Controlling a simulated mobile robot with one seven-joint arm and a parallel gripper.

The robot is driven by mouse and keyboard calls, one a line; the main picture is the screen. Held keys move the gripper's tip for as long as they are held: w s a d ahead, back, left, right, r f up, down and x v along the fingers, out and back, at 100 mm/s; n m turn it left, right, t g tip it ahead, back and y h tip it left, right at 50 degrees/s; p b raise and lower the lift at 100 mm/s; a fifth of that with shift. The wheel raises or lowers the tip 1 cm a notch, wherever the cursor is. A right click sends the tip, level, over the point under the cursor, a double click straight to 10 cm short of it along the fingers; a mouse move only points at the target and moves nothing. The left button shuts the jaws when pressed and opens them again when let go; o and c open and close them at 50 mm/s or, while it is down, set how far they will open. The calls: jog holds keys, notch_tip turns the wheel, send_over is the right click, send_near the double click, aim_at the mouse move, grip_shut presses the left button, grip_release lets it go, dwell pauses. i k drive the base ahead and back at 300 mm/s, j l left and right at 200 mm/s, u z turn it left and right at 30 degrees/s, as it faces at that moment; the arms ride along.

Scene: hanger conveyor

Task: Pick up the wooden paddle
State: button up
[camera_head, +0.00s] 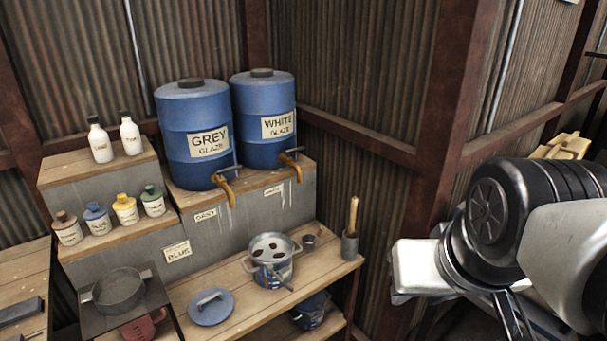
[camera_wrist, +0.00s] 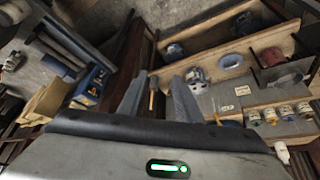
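The wooden paddle (camera_head: 353,213) stands nearly upright in a dark grey cup (camera_head: 349,246) at the right end of the wooden bench. Only its light wooden handle shows; its lower part is hidden in the cup. In the wrist view the paddle (camera_wrist: 152,99) appears small, between and beyond the fingers. My gripper (camera_wrist: 158,76) is open and empty, with a clear gap between its two fingers. In the head view my arm and hand are at the right, apart from the paddle; the fingers cannot be made out there.
A glaze pot (camera_head: 272,262) and a small metal cup (camera_head: 309,242) stand left of the dark cup. A blue lid (camera_head: 211,307) lies on the bench. Blue glaze barrels (camera_head: 192,134) stand behind. A rusty post (camera_head: 433,150) rises right of the bench.

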aim_at(352, 234)
jog(key=i+j+z, duration=0.15)
jog(key=i+z, duration=0.3)
jog(key=i, duration=0.55)
